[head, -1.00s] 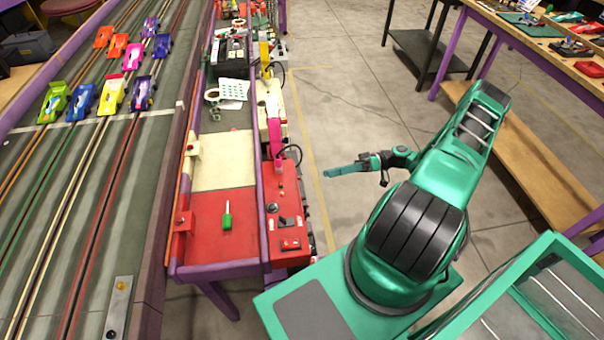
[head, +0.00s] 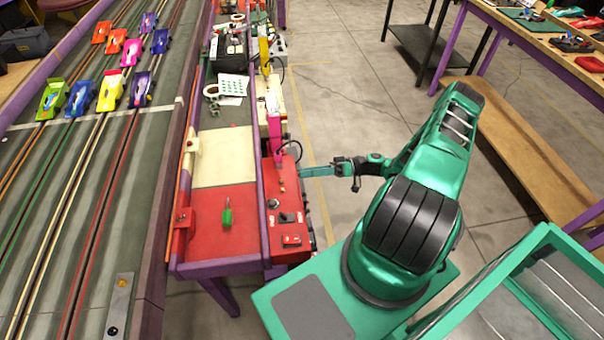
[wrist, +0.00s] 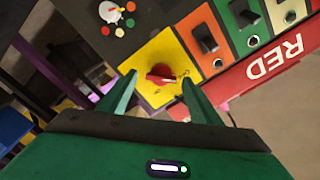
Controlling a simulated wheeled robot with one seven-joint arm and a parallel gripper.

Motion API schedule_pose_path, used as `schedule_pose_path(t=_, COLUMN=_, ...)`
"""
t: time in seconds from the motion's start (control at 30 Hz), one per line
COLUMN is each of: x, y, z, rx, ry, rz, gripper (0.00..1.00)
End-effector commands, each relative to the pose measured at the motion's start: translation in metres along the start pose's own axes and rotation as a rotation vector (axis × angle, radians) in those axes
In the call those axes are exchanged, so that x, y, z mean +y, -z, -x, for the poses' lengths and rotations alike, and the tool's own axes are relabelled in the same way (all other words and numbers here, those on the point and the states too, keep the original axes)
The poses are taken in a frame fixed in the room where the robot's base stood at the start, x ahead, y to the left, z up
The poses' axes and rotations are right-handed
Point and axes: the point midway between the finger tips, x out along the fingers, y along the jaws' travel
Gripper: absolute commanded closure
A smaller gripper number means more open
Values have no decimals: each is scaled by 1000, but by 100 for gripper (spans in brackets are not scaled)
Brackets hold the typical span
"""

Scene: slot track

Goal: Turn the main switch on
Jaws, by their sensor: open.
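The main switch appears to be the red rotary knob (wrist: 160,75) on a yellow plate (wrist: 146,56) in the wrist view. My gripper (wrist: 159,86) is open, its two green fingers on either side of the knob in the picture. I see gaps beside the knob, and whether the fingertips reach its depth I cannot tell. In the head view my gripper (head: 303,172) points left, close to the right side of the red control box (head: 283,190). The knob is not visible in the head view.
Beside the yellow plate are an orange panel (wrist: 205,37) and a green panel (wrist: 248,22) with black switches, above a red "RED" label (wrist: 270,68). A dark panel with a white dial (wrist: 115,8) lies upper left.

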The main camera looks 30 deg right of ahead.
Motion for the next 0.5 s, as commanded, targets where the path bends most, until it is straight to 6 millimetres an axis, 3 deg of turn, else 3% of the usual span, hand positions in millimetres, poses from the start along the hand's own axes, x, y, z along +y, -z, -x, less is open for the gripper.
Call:
schedule_pose_path(t=0.13, x=0, y=0, z=-10, rx=-2, ry=1, rz=0, gripper=42)
schedule_pose_path(t=0.43, x=0, y=0, z=-13, rx=-1, ry=0, rz=0, gripper=42)
schedule_pose_path(t=0.47, x=0, y=0, z=-12, rx=-1, ry=0, rz=0, gripper=45)
schedule_pose_path(t=0.5, x=0, y=0, z=-12, rx=-1, ry=0, rz=0, gripper=54)
